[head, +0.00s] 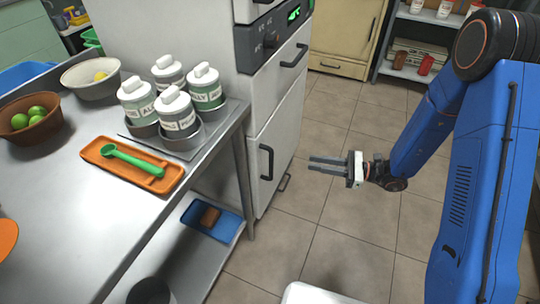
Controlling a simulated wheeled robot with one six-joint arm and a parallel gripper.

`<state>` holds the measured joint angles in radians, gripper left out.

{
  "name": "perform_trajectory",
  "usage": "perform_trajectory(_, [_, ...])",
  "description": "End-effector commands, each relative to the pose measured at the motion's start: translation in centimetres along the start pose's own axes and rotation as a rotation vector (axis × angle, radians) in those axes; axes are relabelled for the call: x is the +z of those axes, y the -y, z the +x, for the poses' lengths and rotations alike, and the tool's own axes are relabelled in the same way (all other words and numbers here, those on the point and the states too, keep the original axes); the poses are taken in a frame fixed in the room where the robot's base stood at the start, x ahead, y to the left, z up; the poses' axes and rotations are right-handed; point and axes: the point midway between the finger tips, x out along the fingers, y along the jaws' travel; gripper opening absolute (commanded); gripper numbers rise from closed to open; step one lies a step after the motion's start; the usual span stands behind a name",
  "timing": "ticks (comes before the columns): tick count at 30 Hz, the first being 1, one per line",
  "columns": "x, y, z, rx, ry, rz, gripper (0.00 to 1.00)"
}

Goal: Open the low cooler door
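The cooler is a tall white cabinet just beyond the end of the metal counter. Its low door (282,132) is a white panel that looks closed, with a dark vertical handle (266,162) near its left edge. A second dark handle (295,56) sits on the panel above. My gripper (309,162) is in the open floor area to the right of the low door. Its two grey fingers point left towards the cooler, with a gap between them and nothing held. The fingers appear apart from the handle.
The metal counter (66,182) at left holds lidded jars (207,88), an orange tray (133,166) with a green spoon, and bowls. A blue tray (211,223) lies on its lower shelf. Tiled floor (345,220) is clear around my gripper.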

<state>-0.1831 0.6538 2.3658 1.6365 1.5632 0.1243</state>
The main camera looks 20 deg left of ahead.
Motion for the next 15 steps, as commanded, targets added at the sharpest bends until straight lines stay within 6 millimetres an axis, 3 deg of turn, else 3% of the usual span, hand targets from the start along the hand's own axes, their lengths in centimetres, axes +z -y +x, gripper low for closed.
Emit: perform_trajectory(15, [0.0,-0.2,7.5,0.004,0.0,-0.001,0.22])
